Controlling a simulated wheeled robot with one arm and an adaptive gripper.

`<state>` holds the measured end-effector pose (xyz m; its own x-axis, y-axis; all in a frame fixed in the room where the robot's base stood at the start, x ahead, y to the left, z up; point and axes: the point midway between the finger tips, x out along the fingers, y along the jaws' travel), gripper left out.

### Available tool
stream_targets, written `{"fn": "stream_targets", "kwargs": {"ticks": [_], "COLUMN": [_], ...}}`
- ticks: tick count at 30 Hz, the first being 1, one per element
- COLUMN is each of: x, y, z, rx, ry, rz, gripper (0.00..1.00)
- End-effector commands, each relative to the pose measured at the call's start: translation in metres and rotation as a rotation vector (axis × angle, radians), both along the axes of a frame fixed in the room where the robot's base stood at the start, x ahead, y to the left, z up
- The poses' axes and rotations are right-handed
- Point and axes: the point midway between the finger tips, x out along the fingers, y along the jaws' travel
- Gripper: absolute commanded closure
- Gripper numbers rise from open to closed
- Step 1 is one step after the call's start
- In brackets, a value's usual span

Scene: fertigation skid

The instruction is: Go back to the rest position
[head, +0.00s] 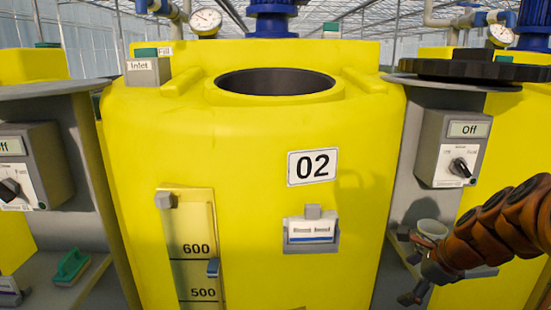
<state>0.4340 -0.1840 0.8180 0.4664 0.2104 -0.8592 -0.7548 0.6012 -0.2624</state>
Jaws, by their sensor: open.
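My arm (500,228) reaches in from the right edge of the head view. My gripper (412,278) is at its end, low at the right of the yellow tank (250,160) marked 02. It is open, and I see nothing between its fingers. A small white cup (432,228) shows just above and behind the gripper, by a grey shelf. I cannot tell whether the gripper touches the cup or the shelf.
The open tank mouth (276,82) is at the top centre. Grey switch boxes stand left (32,165) and right (452,150). A black lid (470,70) lies above the right box. A green-backed brush (72,266) lies on the left shelf.

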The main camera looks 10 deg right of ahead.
Motion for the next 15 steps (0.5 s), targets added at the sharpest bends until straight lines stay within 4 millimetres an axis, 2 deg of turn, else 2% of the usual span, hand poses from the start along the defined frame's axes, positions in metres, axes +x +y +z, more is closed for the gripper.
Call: {"fn": "stream_targets", "kwargs": {"ticks": [1,6,10,15], "x": [-0.006,-0.039,-0.073,-0.123], "y": [0.027,0.095,0.135,0.169], "z": [-0.003,-0.020,-0.030,-0.043], "rx": [-0.041,-0.171,-0.254,-0.346], "ry": [0.016,0.063,0.089,0.116], "rz": [0.131,0.564,0.894,1.321], "gripper": [0.00,0.00,0.00,0.00]}}
